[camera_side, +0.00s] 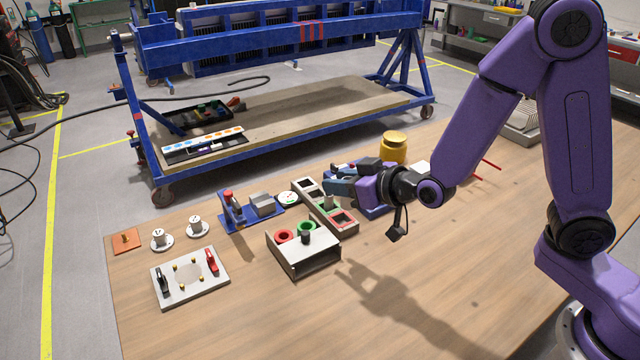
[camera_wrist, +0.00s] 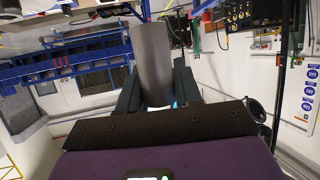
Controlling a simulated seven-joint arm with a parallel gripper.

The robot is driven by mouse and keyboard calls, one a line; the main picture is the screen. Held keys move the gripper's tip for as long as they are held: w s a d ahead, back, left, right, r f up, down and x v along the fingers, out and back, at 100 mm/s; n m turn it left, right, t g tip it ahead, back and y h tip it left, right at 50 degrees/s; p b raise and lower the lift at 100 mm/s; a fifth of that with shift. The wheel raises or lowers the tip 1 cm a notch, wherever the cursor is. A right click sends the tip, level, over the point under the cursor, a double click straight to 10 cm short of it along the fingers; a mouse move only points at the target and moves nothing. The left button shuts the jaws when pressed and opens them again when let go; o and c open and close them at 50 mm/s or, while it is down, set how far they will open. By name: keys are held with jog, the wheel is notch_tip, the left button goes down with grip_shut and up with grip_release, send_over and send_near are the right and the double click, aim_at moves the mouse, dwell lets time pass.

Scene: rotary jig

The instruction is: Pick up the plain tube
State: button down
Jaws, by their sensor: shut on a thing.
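The plain tube (camera_wrist: 154,62), a smooth grey cylinder with no marks that I can see, stands between my two dark fingers in the wrist view. My gripper (camera_wrist: 150,95) is shut on it, with a finger on each side. In the side view my gripper (camera_side: 338,184) points left, above the table behind the long compartment tray. The held tube is hard to make out there among the fingers. A small grey cylinder (camera_side: 328,202) stands at the long tray (camera_side: 309,198).
A grey box (camera_side: 303,257) with red and green rings stands in front of the tray. A blue clamp fixture (camera_side: 236,217), a plate with toggle clamps (camera_side: 190,289) and two white discs are at left. A yellow jar (camera_side: 394,147) stands behind my gripper. The front right table is clear.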

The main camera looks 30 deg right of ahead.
jog(key=shift+v, duration=1.65)
jog(key=shift+s+d+f+n+g+y, duration=1.35)
jog(key=shift+d+n+g+y, duration=1.05)
jog(key=shift+d+n+y, duration=1.1)
jog(key=w+a+f, duration=0.1)
jog(key=w+f, duration=0.2)
jog(key=w, duration=0.1)
jog(key=w+a+f, duration=0.1)
jog(key=w+f, duration=0.2)
jog(key=w, duration=0.1)
jog(key=w+a+f, duration=0.1)
jog(key=w+f, duration=0.2)
jog(key=w, duration=0.2)
jog(key=shift+a+f, duration=0.1)
jog(key=shift+w+a+f, duration=0.1)
jog(key=shift+w+f, duration=0.15)
jog(key=shift+f, duration=1.7)
jog(key=shift+f, duration=0.1)
